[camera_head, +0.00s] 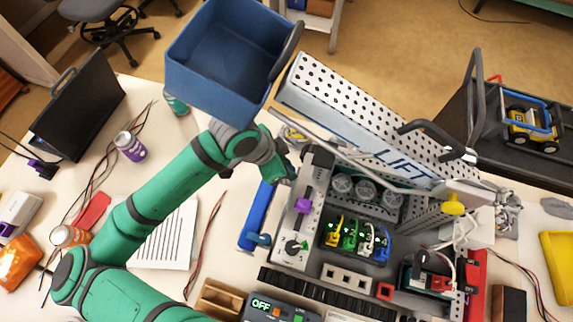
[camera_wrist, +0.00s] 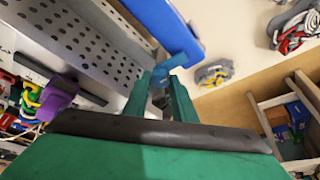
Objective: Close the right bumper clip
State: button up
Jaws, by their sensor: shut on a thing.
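The blue bumper (camera_head: 258,215) lies along the left side of the grey club robot (camera_head: 318,160). One blue clip (camera_head: 258,239) shows at its near end, next to the chassis. My gripper (camera_head: 284,170) is at the bumper's far end, which it and my wrist partly hide in the head view. In the wrist view the bumper (camera_wrist: 168,22) comes in from the top. My gripper's fingers (camera_wrist: 162,80) are closed on a small blue clip (camera_wrist: 178,60) at its end. I cannot tell whether this clip is fully seated.
A blue bin (camera_head: 215,95) stands behind my wrist. The perforated LIFT mast (camera_head: 345,95) leans over the chassis to the right. Paper (camera_head: 165,240) and cables lie left of the bumper.

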jog(key=shift+o, duration=0.2)
jog(key=shift+n, duration=0.5)
jog(key=shift+c, duration=0.2)
jog(key=o, duration=1.1)
jog(key=shift+c, duration=0.2)
jog(key=shift+m, duration=0.3)
